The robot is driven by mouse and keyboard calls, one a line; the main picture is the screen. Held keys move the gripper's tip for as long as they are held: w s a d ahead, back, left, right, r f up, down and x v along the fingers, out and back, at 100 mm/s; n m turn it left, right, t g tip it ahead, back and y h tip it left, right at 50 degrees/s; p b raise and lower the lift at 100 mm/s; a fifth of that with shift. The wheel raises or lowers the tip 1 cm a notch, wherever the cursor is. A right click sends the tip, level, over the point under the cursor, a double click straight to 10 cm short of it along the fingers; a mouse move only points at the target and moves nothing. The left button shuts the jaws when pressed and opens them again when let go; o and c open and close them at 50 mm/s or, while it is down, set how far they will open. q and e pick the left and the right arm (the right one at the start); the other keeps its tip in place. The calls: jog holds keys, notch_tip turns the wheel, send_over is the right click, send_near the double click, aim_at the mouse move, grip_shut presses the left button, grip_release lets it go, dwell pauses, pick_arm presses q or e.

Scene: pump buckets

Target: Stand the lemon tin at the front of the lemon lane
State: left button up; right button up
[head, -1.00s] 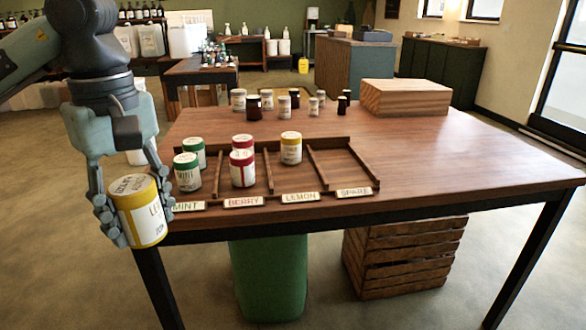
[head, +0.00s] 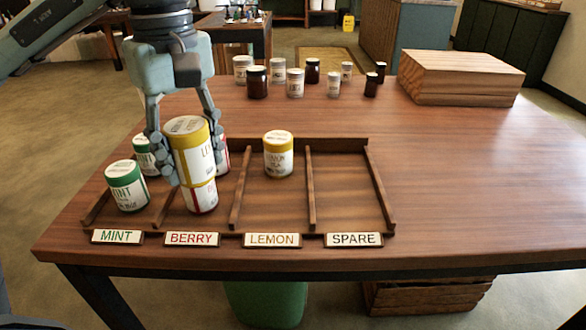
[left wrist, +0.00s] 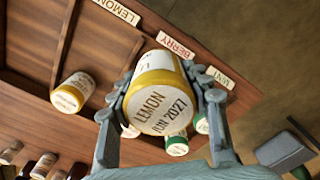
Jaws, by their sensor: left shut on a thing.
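My left gripper (head: 186,150) is shut on a yellow-and-white lemon tin (head: 191,150) and holds it upright over the berry lane, in front of the red berry tins (head: 203,197), which it partly hides. The held lemon tin (left wrist: 157,92) shows its lid in the left wrist view, reading LEMON JUN 2027. Another lemon tin (head: 278,155) stands at the back of the lemon lane, also seen in the left wrist view (left wrist: 74,92). The front of the lemon lane (head: 272,210), behind the LEMON label (head: 271,240), is bare. My right gripper is not in view.
Two green mint tins (head: 127,187) stand in the mint lane at left. The spare lane (head: 345,195) is empty. Thin wooden dividers (head: 240,188) separate the lanes. Several jars (head: 295,82) and a wooden box (head: 460,76) stand farther back. The table's right side is clear.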

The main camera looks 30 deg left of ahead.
pick_arm(q)
send_over(274, 204)
notch_tip(274, 204, down, 7)
jog(key=shift+r, duration=0.1)
notch_tip(274, 204, down, 3)
jog(key=shift+f, duration=0.5)
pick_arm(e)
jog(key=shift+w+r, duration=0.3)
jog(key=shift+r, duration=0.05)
pick_arm(q)
jog(key=shift+f, duration=0.15)
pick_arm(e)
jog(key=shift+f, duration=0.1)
pick_arm(q)
jog(key=shift+b, duration=0.35)
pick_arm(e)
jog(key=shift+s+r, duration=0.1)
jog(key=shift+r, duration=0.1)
pick_arm(q)
jog(key=o, duration=1.2)
jog(key=shift+o, duration=0.2)
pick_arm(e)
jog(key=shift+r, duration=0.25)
